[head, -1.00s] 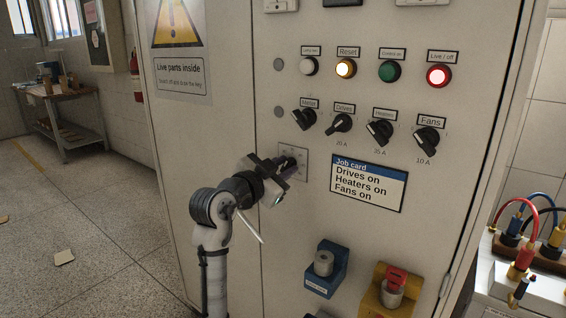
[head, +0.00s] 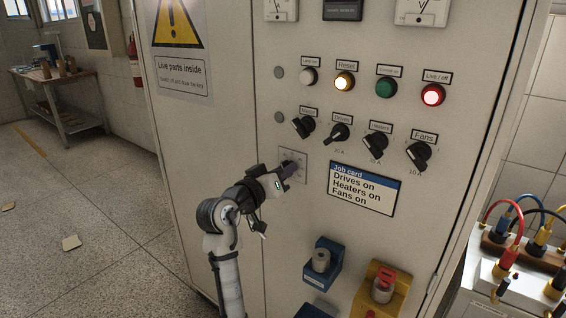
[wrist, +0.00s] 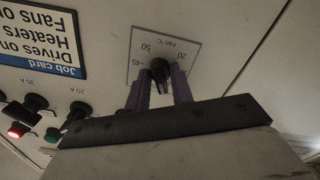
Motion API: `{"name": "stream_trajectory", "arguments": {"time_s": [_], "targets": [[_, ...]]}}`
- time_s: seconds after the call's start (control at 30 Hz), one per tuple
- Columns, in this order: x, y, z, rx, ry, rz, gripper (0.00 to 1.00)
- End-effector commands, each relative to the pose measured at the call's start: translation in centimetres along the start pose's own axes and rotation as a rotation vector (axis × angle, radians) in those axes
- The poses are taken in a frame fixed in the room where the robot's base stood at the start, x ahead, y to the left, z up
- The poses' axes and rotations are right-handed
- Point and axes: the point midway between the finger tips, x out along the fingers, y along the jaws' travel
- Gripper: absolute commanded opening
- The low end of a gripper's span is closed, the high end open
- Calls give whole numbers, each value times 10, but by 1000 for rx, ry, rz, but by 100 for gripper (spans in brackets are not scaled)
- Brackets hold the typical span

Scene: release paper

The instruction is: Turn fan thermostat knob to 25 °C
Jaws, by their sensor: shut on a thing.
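The fan thermostat knob (wrist: 158,69) is small and black. It sits on a pale dial plate (wrist: 137,42) marked "Fan °C", which appears upside down in the wrist view with 20, 45 and 50 legible. My gripper (wrist: 161,82) is shut on the knob, one purple finger on each side. The knob's pointer setting cannot be read. In the head view my gripper (head: 289,169) reaches the dial plate (head: 299,154) from the lower left, and its fingers hide the knob.
Above and right are the Drives switch (head: 339,133), Heaters switch (head: 375,145) and Fans switch (head: 419,153). The job card (head: 362,188) is just right of the dial.

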Motion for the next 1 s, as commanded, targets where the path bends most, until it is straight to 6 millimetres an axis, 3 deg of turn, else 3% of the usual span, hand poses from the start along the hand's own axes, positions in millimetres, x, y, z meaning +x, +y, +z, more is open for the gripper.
{"name": "stream_trajectory", "arguments": {"time_s": [1.0], "targets": [[0, 1, -2, -921, -5, -3, 0]]}}
